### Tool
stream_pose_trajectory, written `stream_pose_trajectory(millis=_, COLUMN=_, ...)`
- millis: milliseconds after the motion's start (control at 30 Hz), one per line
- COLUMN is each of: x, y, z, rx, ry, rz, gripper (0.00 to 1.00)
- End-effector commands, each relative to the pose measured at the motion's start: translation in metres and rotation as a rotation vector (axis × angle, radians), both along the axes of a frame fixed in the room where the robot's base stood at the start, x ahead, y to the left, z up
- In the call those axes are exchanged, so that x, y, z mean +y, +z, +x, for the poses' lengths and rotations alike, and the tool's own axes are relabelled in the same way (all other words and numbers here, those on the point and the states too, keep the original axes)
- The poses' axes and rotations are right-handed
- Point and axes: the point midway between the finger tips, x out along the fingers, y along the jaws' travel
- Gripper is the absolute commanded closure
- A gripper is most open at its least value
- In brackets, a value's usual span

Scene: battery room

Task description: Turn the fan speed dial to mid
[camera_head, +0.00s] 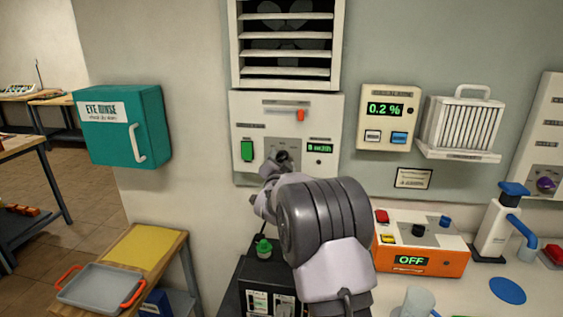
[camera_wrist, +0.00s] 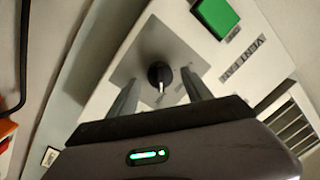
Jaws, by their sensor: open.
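The fan speed dial (camera_wrist: 160,74) is a small black knob with a white pointer line, on a grey square plate (camera_wrist: 150,45) of the white vent fan panel. In the wrist view its pointer aims toward the bottom of the picture. In the head view the dial plate (camera_head: 291,152) is partly hidden by my gripper (camera_head: 275,168). My gripper is open in the wrist view (camera_wrist: 161,82), with one finger on each side of the dial. I see gaps beside the knob; whether a finger touches it I cannot tell.
The panel also has a green button (camera_head: 247,150), a red-orange slider (camera_head: 300,115) and a green display (camera_head: 319,148). A louvred vent (camera_head: 288,52) is above. A teal eye rinse cabinet (camera_head: 150,125) is left. An orange box reading OFF (camera_head: 440,265) stands lower right.

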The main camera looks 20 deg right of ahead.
Motion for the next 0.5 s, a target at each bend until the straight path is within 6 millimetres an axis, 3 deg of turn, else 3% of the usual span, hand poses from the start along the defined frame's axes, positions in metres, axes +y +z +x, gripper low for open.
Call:
stream_pose_trajectory(millis=333, x=-0.0035, y=0.0002, z=0.0062, rx=0.000, ry=0.000, rz=-0.001, gripper=0.42)
stream_pose_trajectory(millis=500, x=-0.0032, y=0.0003, z=0.0061, rx=0.000, ry=0.001, rz=-0.001, gripper=0.73)
